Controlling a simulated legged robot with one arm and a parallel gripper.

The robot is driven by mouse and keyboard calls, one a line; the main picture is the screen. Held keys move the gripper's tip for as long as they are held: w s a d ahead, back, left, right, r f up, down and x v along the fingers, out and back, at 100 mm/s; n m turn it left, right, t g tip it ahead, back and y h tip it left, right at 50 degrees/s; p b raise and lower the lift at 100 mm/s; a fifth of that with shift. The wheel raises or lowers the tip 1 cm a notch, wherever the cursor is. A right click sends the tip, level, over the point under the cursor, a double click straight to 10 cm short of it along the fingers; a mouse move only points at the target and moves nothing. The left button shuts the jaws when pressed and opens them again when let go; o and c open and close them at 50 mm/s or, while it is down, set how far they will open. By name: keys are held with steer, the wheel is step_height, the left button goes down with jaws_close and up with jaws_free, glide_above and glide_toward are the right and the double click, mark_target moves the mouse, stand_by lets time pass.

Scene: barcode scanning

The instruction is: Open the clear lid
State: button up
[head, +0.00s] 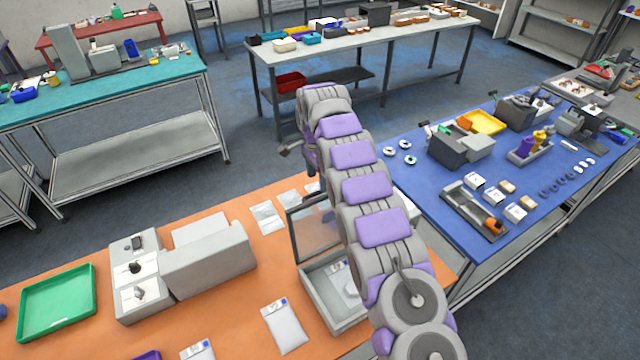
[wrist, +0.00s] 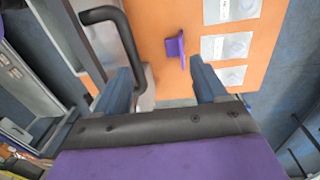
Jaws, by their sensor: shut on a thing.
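The clear lid (head: 316,226) with a dark frame stands raised and tilted on the grey box (head: 318,283) on the orange table. The box is open, with a packet (head: 341,270) inside, and my arm covers part of it. In the wrist view, a black bent handle (wrist: 123,38) shows at the upper left, its lower end beside the left finger. In the head view the fingertips are hard to make out behind my arm.
Flat packets (head: 268,217) lie left of the lid, and another packet (head: 284,326) lies in front. A grey machine (head: 208,260) and green tray (head: 57,302) stand further left. A blue table (head: 430,190) is on the right. A purple piece (wrist: 174,47) shows on the orange surface.

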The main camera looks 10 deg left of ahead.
steer(key=shift+w+a+r, duration=0.15)
steer(key=shift+a+r, duration=0.2)
steer(key=shift+r, duration=0.4)
steer(key=shift+c, duration=0.6)
step_height(320, 180, up, 12)
steer(key=p, duration=1.2)
steer(key=shift+w+a+r, duration=0.15)
steer(key=shift+w+a, duration=0.1)
steer(key=shift+d, duration=0.1)
steer(key=shift+d, duration=0.3)
steer(key=shift+a, duration=0.2)
